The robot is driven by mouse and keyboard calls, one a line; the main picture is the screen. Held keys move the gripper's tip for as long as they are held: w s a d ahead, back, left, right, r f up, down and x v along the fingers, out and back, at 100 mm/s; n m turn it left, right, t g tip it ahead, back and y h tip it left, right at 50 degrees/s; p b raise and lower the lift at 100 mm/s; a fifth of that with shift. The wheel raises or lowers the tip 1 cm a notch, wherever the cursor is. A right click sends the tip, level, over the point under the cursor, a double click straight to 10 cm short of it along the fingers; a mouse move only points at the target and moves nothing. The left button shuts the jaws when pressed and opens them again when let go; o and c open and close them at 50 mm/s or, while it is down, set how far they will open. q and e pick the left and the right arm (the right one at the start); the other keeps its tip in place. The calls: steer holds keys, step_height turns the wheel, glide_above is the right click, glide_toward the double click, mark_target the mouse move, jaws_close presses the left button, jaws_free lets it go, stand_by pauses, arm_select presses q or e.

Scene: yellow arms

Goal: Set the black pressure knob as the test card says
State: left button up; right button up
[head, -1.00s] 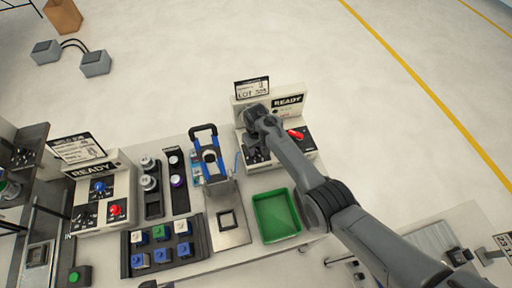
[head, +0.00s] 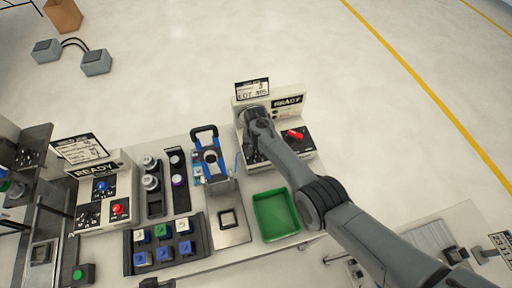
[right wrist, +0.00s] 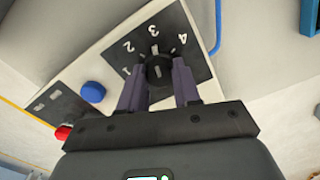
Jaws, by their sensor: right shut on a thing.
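The black pressure knob (right wrist: 158,72) sits on a dark dial plate with the numbers 1 to 4 in the right wrist view. My right gripper (right wrist: 159,84) is shut on it, one finger on each side. The knob's exact pointer setting is hard to read. In the head view my right gripper (head: 254,136) is over the left part of the right-hand READY station (head: 286,102), and its wrist hides the knob. The test card (head: 252,90) stands on top of that station; its small print is too blurred to read fully. My left gripper is not in view.
A red knob (head: 294,134) is on the same station, right of my gripper. A blue button (right wrist: 93,92) is near the dial plate. A green tray (head: 275,215) and a blue-handled fixture (head: 208,155) stand nearby. A second READY station (head: 105,195) is at the left.

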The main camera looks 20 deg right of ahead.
steer(key=shift+m, duration=0.5)
steer(key=o, duration=1.1)
steer(key=shift+c, duration=0.2)
steer(key=shift+r+p, duration=0.35)
steer(key=shift+r, duration=0.3)
step_height(320, 180, up, 10)
steer(key=p, duration=0.1)
steer(key=shift+f+p, duration=0.25)
steer(key=shift+p, duration=0.1)
